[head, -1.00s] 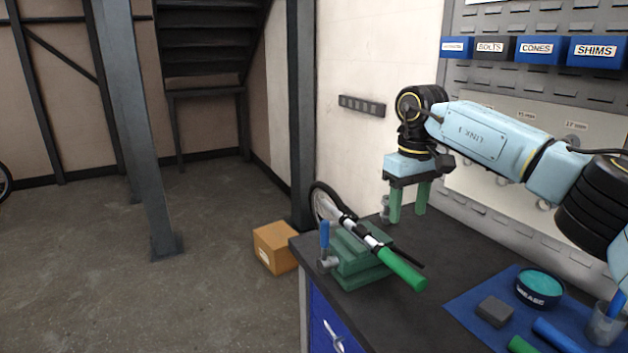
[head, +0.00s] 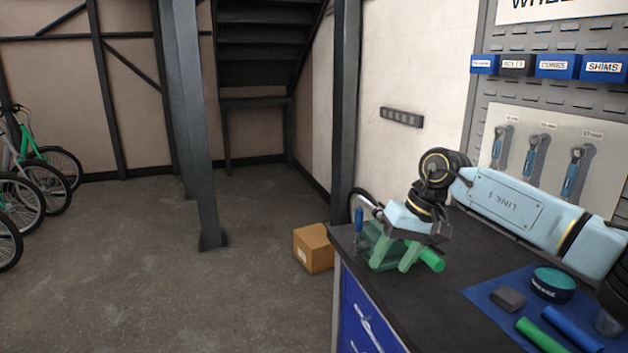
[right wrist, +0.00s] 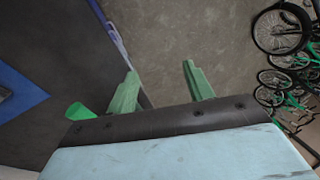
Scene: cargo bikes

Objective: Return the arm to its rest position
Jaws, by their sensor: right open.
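My right gripper (head: 392,262) has two green fingers and hangs from my light-blue arm above the left end of the workbench. Its fingers are apart with nothing between them; they also show in the right wrist view (right wrist: 160,85), with floor beyond them. My left gripper is out of view.
The dark workbench (head: 420,305) carries a blue mat (head: 482,291) with a grease tin (head: 553,284), a dark block (head: 508,298) and green and blue tubes. A cardboard box (head: 313,249) sits on the floor left of the bench. Bikes (head: 40,180) stand far left; the middle floor is clear.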

